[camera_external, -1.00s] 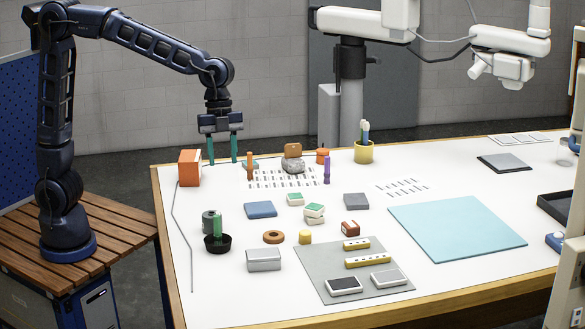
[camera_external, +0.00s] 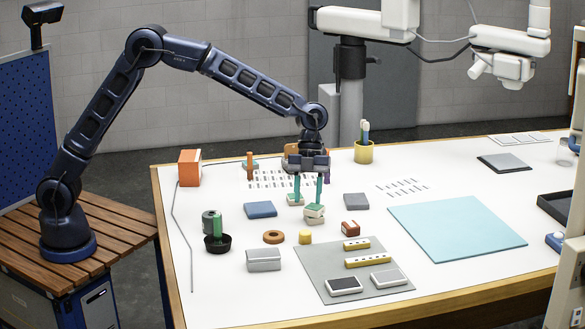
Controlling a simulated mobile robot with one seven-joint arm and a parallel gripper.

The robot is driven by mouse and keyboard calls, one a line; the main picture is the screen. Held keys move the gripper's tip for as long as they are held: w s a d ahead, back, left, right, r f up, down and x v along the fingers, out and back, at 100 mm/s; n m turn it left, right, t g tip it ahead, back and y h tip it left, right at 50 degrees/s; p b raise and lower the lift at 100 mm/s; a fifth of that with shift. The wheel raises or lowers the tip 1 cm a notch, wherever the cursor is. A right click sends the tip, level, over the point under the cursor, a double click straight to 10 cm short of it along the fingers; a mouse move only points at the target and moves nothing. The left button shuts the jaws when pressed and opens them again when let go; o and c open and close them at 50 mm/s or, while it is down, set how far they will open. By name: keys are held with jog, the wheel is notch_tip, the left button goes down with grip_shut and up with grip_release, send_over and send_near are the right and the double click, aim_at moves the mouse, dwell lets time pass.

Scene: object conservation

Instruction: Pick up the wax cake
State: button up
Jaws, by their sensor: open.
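A small yellow block with rounded sides (camera_external: 305,238), likely the wax cake, stands on the white tabletop between a brown ring and the grey mat. My gripper (camera_external: 308,203) points down with its two green fingers apart and nothing seen between them. In the picture it is above and behind the yellow block. Its fingertips overlap two small cream pieces with green tops, a single one (camera_external: 293,202) and a stack (camera_external: 314,218). I cannot tell whether the fingers touch them.
The brown ring (camera_external: 273,237) lies left of the yellow block. A grey mat (camera_external: 318,271) with yellow bars and framed pieces is at front right. A silver-grey box (camera_external: 263,264) and a black bowl (camera_external: 218,245) stand to the left. The large blue mat (camera_external: 458,232) is bare.

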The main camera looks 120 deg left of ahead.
aim_at(305, 231)
jog(key=x, duration=0.5)
jog(key=shift+d+f, duration=0.1)
jog(key=shift+f, duration=0.15)
jog(key=shift+x, duration=2.55)
jog(key=shift+s+f, duration=0.1)
jog(key=shift+c, duration=0.4)
jog(key=c, duration=0.6)
